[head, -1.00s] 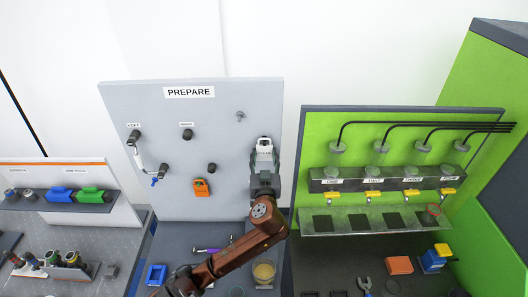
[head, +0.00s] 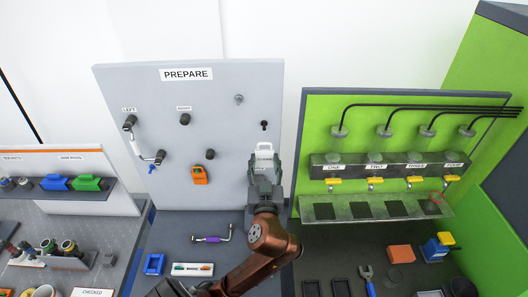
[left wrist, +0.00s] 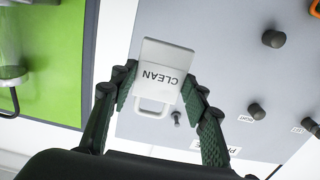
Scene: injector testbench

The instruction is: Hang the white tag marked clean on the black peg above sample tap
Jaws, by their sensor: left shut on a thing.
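The white tag marked CLEAN (head: 264,151) is held upright in front of the right side of the grey PREPARE board, its loop upward. It also shows upside down in the left wrist view (left wrist: 163,75). My left gripper (head: 264,170) is shut on it, with a finger at each side edge of the tag in the left wrist view (left wrist: 162,88). A small black peg (head: 264,125) on the board shows just above the tag, apart from it in the picture. The tag and my arm hide the board below the peg; no sample tap can be made out there. My right gripper is not in view.
The green station (head: 400,110) with yellow-handled taps stands close on the right. A purple-handled tool (head: 212,239) lies on the bench below.

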